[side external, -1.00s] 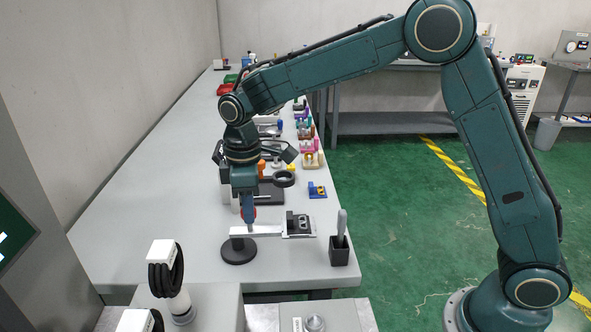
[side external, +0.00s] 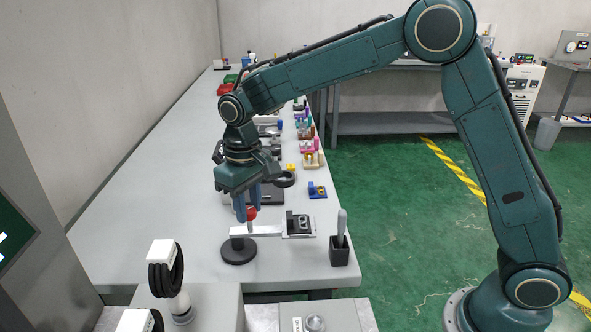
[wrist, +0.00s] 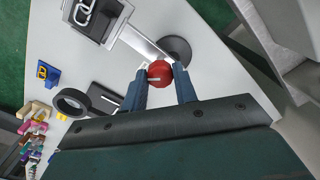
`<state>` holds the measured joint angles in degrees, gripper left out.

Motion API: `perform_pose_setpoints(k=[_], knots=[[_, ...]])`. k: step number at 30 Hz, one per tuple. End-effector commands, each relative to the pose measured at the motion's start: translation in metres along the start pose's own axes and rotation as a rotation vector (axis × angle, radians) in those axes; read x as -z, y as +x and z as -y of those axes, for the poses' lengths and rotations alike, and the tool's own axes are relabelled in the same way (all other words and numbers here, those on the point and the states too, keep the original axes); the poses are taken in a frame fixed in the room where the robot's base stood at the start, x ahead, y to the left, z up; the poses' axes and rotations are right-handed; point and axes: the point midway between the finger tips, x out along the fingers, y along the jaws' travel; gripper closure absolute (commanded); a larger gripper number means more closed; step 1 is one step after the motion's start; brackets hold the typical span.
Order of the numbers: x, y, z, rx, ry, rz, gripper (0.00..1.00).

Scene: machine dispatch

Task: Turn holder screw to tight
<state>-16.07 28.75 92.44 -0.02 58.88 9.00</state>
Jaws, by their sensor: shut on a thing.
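The holder screw is a red knob (side external: 251,213) at the left end of a pale flat holder arm (side external: 270,231), above a round black base (side external: 238,251). The knob also shows in the wrist view (wrist: 160,72), with a pale line across it. My gripper (side external: 246,215) points down at the knob from above. In the wrist view its two blue fingers (wrist: 161,80) stand on either side of the knob and are shut on it. A dark clamp block with a metal plate (side external: 299,225) sits at the right end of the arm and is clear of my gripper.
A black cup (side external: 339,250) with a grey-handled tool stands at the table's right edge. A black ring (side external: 284,179), a blue block (side external: 317,190) and several coloured parts lie farther back. The left of the table (side external: 140,210) is clear.

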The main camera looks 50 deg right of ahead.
Motion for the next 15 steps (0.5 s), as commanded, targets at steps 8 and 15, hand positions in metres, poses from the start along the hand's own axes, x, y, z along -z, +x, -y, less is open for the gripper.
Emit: perform_pose_setpoints(k=[8, 15], knots=[[0.0012, -0.0011, 0.0004, 0.001, 0.147, -0.005, 0.94], [0.0013, -0.0012, 0.0004, 0.001, 0.188, -0.006, 0.94]])
